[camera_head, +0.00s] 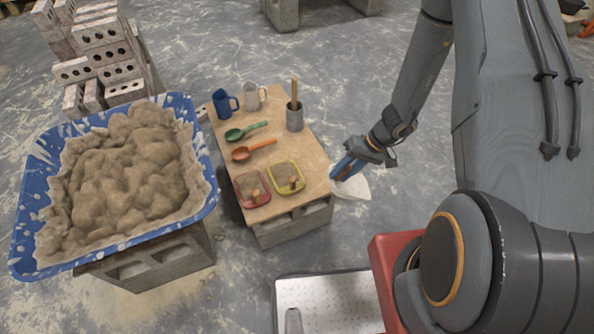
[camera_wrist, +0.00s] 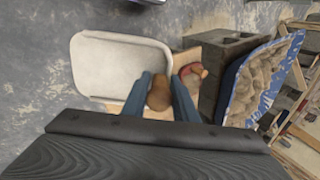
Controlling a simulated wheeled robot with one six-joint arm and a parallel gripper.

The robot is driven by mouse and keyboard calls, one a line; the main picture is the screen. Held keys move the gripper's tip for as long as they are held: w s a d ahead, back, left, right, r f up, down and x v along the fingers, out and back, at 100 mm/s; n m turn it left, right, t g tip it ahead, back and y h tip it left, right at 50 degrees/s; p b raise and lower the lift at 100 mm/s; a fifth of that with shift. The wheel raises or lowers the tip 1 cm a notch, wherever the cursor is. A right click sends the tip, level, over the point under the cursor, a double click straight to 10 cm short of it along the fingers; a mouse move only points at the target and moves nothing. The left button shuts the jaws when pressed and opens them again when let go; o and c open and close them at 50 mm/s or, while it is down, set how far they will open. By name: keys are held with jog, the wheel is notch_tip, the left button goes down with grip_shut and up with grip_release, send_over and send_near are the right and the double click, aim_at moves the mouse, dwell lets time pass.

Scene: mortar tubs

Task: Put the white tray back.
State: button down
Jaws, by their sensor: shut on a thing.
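The white tray (camera_head: 352,188) hangs at the right edge of the wooden board (camera_head: 283,140), held by my gripper (camera_head: 345,170). In the wrist view the tray (camera_wrist: 112,65) looks pale and empty. The blue fingers of my gripper (camera_wrist: 162,85) are shut on a brown handle-like part (camera_wrist: 159,95) at the tray's edge. The board (camera_wrist: 189,55) shows partly behind the tray; I cannot tell the gap between them. A red tray (camera_head: 252,191) and a yellow tray (camera_head: 286,178) with sand-coloured contents sit on the board's near end.
A green scoop (camera_head: 246,131), an orange scoop (camera_head: 252,150), a blue jug (camera_head: 223,104), a grey jug (camera_head: 253,97) and a cup with a stick (camera_head: 294,118) stand on the board. A blue mortar tub (camera_head: 42,165) is left. The floor behind my gripper is clear.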

jog(key=w+f+n+h+b, duration=0.1)
jog(key=n+b, duration=0.2)
jog(key=w+f+n+g+h+b, duration=0.1)
jog(key=w+f+n+b, duration=0.1)
jog(key=n+b, duration=0.1)
jog(key=w+a+f+n+g+h+b, duration=0.1)
jog(key=f+n+b, duration=0.1)
jog(key=n+b, duration=0.1)
jog(key=shift+w+f+n+h, duration=0.2)
jog(key=shift+w+n+h, duration=0.1)
jog(key=shift+w+n, duration=0.1)
jog(key=w+f+n+t+h+b, duration=0.2)
jog(key=w+f+n+b, duration=0.1)
jog(key=w+n+b, duration=0.8)
jog(key=shift+n, duration=0.4)
jog(key=f, duration=0.6)
jog(key=s+f, duration=0.1)
jog(key=f, duration=0.3)
jog(key=shift+s+p, duration=0.1)
jog(key=shift+p, duration=0.3)
jog(key=shift+f, duration=0.1)
jog(key=c, duration=1.4)
grip_release()
